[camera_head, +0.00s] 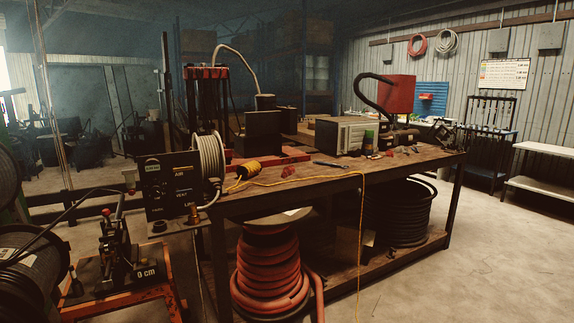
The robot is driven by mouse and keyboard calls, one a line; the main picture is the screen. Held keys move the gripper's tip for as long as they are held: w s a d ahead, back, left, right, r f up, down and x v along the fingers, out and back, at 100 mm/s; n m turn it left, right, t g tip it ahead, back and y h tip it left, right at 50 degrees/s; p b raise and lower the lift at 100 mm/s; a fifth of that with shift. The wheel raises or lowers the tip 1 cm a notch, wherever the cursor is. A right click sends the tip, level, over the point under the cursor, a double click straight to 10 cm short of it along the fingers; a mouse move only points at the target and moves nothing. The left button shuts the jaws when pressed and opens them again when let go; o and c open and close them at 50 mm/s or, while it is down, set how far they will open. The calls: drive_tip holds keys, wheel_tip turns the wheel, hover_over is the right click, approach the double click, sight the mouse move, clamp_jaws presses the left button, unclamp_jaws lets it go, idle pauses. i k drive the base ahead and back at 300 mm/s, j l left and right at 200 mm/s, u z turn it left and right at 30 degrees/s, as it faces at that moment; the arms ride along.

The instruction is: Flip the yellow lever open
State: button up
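I cannot clearly make out a yellow lever. A black control panel (170,185) with a yellow "AIR" label stands at the left end of the workbench, and its small fittings are too small to tell apart. A yellow object (248,170) with a yellow cord lies on the bench top just right of the panel; I cannot tell whether it has a lever. A measuring machine (113,243) marked "0 cm", with a red-tipped handle, stands on an orange frame at lower left. My gripper is not in view.
A white hose coil (208,160) sits beside the panel. A red hose coil (265,265) stands below the bench. The floor (480,260) at right is clear.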

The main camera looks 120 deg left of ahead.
sight(174, 169)
drive_tip(key=u, duration=4.2)
